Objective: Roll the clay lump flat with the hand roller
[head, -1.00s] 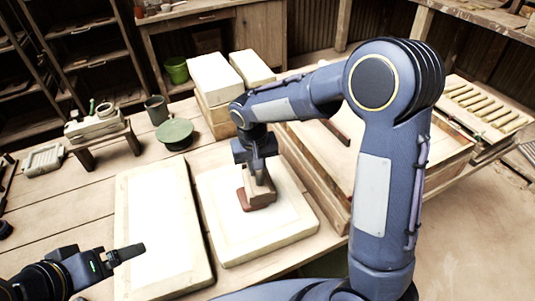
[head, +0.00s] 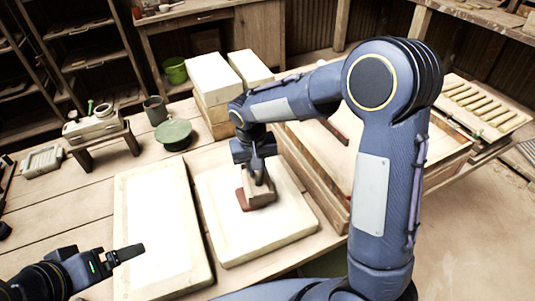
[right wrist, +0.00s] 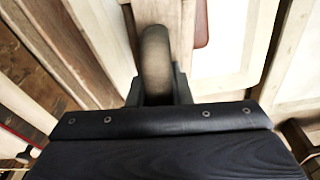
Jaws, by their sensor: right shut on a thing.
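A reddish-brown clay lump (head: 242,200) lies low and flat on the right-hand pale slab (head: 282,233), partly covered by a wooden tool (head: 258,193). The tool has a block-like body and a rounded grip; I cannot make out a roller cylinder. My right gripper (head: 259,176) is shut on the tool's grip from above. In the right wrist view the grip (right wrist: 155,62) stands between the fingers, with a reddish edge of clay (right wrist: 201,24) beside the wooden body. My left gripper (head: 128,253) hangs at the lower left, apart from everything; its finger gap does not show.
Another pale slab (head: 160,225) lies to the left. White blocks (head: 212,78) stand behind, near a green disc (head: 174,132), a dark cup (head: 156,109) and a small stand (head: 100,135). A wooden-walled tray (head: 312,180) borders the right.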

